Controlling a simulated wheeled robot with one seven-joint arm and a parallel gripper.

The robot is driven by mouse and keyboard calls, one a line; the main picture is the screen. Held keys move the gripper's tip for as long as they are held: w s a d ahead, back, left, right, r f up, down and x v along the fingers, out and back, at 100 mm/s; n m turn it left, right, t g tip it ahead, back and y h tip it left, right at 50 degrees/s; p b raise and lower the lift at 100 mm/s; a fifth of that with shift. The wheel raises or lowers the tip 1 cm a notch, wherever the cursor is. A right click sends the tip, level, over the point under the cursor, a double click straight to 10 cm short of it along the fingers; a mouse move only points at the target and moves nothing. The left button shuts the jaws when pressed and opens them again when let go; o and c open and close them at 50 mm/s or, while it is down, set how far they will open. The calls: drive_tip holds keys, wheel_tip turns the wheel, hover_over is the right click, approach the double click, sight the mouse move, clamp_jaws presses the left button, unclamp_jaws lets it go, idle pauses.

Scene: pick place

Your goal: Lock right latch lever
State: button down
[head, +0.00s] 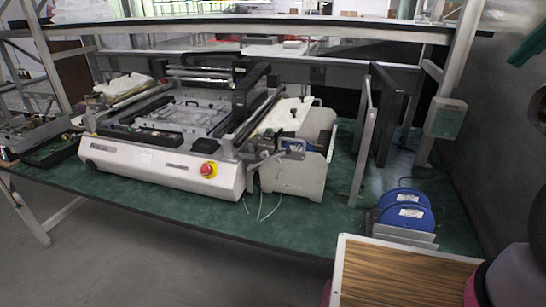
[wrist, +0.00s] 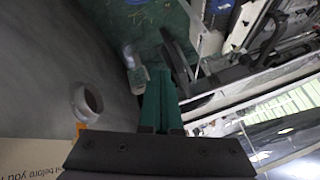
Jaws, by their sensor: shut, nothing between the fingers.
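A white and grey printer-like machine (head: 160,168) with a red emergency button (head: 208,169) stands on the green bench. A small dark latch-like part (head: 291,147) sits at its right front corner, above a grey side box (head: 296,175). I cannot tell which part is the right latch lever or how it is set. In the wrist view, my gripper (wrist: 160,78) has its green fingers together and empty. It points at open space over the bench side, apart from the machine, part of which (wrist: 262,45) shows at the upper right.
Upright dark panels (head: 384,110) and blue reels (head: 405,212) stand right of the machine. A wood-topped box (head: 405,275) is at the front right. A shelf (head: 250,25) spans above the bench. A grey surface with a round hole (wrist: 88,100) lies left of my gripper.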

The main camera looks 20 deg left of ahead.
drive_tip(key=w+a+f+n+g, duration=0.2)
drive_tip(key=w+a+n, duration=0.5)
drive_tip(key=a, duration=0.3)
drive_tip(key=w+a+f+n+g, duration=0.1)
drive_tip(key=w+a+f+n, duration=0.2)
drive_tip(key=w+a+n, duration=0.55)
drive_tip(key=s+a+f+n+g, duration=0.1)
drive_tip(key=a+f+n, duration=0.3)
drive_tip(key=a, duration=0.8)
drive_tip(key=s+a+f+n+g, duration=0.1)
drive_tip(key=a+f+n, duration=0.3)
drive_tip(key=a+f, duration=0.5)
drive_tip(key=s+a, duration=0.1)
drive_tip(key=a, duration=0.3)
drive_tip(key=shift+a+f, duration=0.1)
drive_tip(key=shift+f, duration=0.05)
hover_over(285, 152)
wheel_tip(285, 152, down, 12)
drive_tip(key=shift+s+f, duration=0.1)
drive_tip(key=shift+f, duration=0.3)
